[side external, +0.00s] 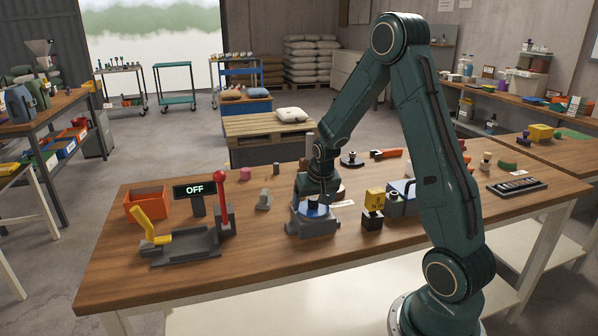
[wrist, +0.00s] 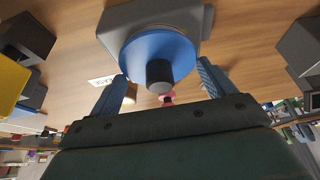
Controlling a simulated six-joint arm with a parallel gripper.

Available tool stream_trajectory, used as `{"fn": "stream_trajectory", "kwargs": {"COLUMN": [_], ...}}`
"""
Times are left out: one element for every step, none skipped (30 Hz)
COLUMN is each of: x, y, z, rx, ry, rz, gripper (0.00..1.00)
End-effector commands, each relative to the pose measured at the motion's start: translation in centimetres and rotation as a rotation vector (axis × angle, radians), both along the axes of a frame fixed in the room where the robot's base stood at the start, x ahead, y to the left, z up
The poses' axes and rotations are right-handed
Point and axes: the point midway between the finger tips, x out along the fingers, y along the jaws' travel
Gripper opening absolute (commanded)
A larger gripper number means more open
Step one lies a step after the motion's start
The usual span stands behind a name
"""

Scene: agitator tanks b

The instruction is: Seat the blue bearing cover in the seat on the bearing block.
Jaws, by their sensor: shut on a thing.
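The blue bearing cover (wrist: 135,58) is a round disc with a dark knob in its middle. My gripper (wrist: 161,84) has one finger at each side of the disc and is shut on it. In the side view the cover (side external: 316,210) shows as a blue patch at the top of the grey bearing block (side external: 313,226), under my gripper (side external: 318,201). The grey block (wrist: 194,22) is directly behind the disc in the wrist view. The disc hides the seat, so I cannot tell whether the cover is fully down in it.
A yellow cube on a dark block (side external: 373,221) stands close to the right. To the left are a red-knobbed lever (side external: 220,176), an OFF sign (side external: 195,189), a yellow-handled grey fixture (side external: 185,246) and an orange bin (side external: 147,204). The front table edge is clear.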

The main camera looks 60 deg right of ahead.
Motion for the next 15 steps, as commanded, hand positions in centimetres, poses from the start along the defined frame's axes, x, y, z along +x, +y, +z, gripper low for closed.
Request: {"fn": "stream_trajectory", "kwargs": {"x": [0.00,0.00,0.01,0.01,0.01,0.01,0.00,0.00,0.00,0.00,0.01,0.00,0.00,0.00,0.01], "y": [0.00,0.00,-0.01,-0.01,-0.01,-0.01,-0.01,0.00,0.00,0.00,-0.01,-0.01,-0.01,-0.01,0.00], "z": [-0.12,-0.18,-0.26,-0.31,-0.37,-0.45,-0.52,-0.58,-0.66,-0.68,-0.66,-0.65,-0.65,-0.65,-0.65], "rx": [0.000,0.000,-0.001,-0.001,-0.001,-0.001,-0.001,-0.001,-0.001,-0.001,-0.001,-0.001,-0.001,-0.001,-0.001], "ry": [0.000,0.000,-0.001,-0.001,-0.001,-0.001,-0.001,-0.001,-0.001,-0.001,-0.001,-0.001,-0.001,-0.001,-0.001], "rz": [0.000,0.000,0.000,0.000,0.000,0.000,0.000,0.000,0.000,0.000,0.000,0.000,0.000,0.000,0.000], "gripper": [0.37,0.37,0.37,0.37,0.37,0.37,0.37,0.37,0.37,0.84,0.90,0.98,1.00,1.00,1.00]}}
